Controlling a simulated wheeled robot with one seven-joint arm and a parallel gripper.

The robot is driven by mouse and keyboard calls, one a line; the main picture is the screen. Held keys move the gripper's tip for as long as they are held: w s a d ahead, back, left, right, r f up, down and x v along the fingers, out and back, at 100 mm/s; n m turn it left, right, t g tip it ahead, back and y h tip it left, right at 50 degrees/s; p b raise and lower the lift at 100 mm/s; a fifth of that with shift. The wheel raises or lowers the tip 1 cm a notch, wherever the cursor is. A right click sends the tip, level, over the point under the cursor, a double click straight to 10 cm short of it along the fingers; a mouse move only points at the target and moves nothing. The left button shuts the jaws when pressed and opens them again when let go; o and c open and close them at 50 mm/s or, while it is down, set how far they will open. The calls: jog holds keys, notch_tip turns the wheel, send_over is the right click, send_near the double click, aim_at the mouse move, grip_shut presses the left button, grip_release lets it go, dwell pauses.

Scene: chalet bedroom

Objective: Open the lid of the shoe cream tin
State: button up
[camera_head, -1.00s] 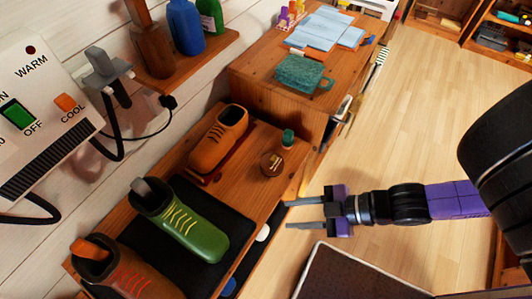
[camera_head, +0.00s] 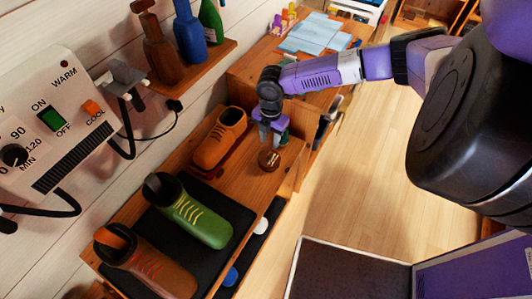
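The shoe cream tin (camera_head: 269,160) is a small round brown tin with a gold mark on its top. It sits on the wooden bench (camera_head: 256,186), to the right of the orange shoe. Its lid looks shut. My gripper (camera_head: 269,144) points down just behind the tin in the picture, with its fingers apart and nothing seen between them. I cannot tell whether a fingertip touches the tin.
An orange shoe (camera_head: 220,138), a green shoe (camera_head: 193,216) and a brown shoe (camera_head: 150,262) stand left of the tin. A bottle shelf (camera_head: 204,67) and a dial box (camera_head: 60,125) are on the wall. A wooden cabinet (camera_head: 248,76) stands behind.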

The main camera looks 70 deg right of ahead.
aim_at(270, 154)
jog(key=shift+s+f, duration=0.1)
jog(key=shift+s, duration=0.05)
jog(key=shift+f+n, duration=0.3)
jog(key=shift+f+p, duration=0.3)
jog(key=shift+f, duration=3.2)
grip_shut()
